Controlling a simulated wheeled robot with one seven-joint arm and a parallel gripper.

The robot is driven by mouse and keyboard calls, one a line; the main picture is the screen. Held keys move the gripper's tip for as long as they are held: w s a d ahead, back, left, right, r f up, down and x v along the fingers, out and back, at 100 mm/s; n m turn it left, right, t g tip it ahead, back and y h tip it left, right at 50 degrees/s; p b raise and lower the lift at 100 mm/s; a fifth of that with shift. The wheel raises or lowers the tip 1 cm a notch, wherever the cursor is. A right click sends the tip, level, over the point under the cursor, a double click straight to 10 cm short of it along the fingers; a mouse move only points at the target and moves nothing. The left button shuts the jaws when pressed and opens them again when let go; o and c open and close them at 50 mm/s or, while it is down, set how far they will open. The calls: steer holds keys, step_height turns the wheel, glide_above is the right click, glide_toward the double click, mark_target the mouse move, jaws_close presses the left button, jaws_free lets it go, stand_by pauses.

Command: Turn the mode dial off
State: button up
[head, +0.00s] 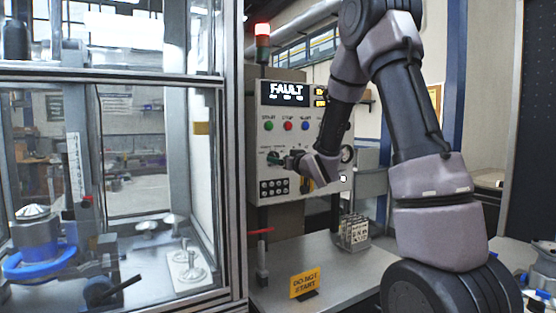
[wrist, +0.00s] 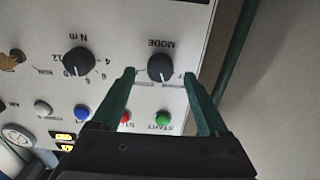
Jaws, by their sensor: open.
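The mode dial (wrist: 160,67) is a round black knob on the light control panel, under the upside-down word MODE in the wrist view. Its pale pointer mark faces the lower edge of that picture, towards the green start button (wrist: 162,119). My gripper (wrist: 159,75) is open, with one dark green finger on each side of the dial in the picture. A gap shows between the knob and each finger; I cannot tell how deep the tips reach. In the head view my gripper (head: 285,160) is at the panel and partly covers the dial area.
A second black dial marked N m (wrist: 77,61) is beside the mode dial. A blue button (wrist: 82,113) and a partly hidden red button (wrist: 125,117) are near. The display (head: 286,93) reads FAULT under a red-lit lamp (head: 262,30). A yellow sign (head: 304,283) stands on the bench.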

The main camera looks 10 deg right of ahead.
steer(key=shift+x, duration=1.25)
jaws_close()
steer(key=shift+n, duration=4.4)
